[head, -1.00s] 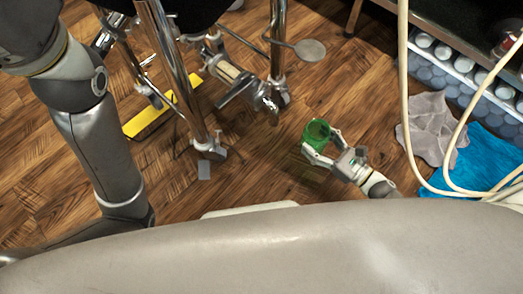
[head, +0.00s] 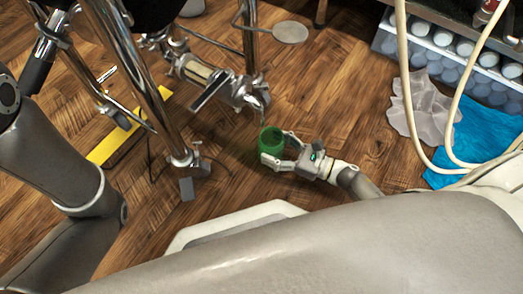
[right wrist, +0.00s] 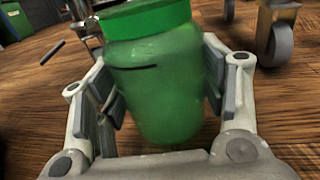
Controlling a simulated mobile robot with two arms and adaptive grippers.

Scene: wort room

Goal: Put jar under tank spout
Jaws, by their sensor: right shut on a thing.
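The green jar (head: 271,140) is held upright or nearly so above the wooden floor. My right gripper (head: 274,152) is shut on its side. In the right wrist view, the fingers (right wrist: 161,90) press on both sides of the green jar (right wrist: 155,85). The tank's metal outlet with valve and spout (head: 258,102) hangs just above and left of the jar in the head view. The jar's mouth looks close to the spout's end, but I cannot tell whether it is directly below. The tank body is mostly out of view. My left gripper is not in view.
Shiny tank legs (head: 150,85) stand left of the jar, with a yellow bar (head: 120,145) behind. Grey cloth (head: 424,108), blue cloth (head: 480,130) and pale hoses (head: 407,75) are at right. A rack of containers (head: 445,50) is at the upper right.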

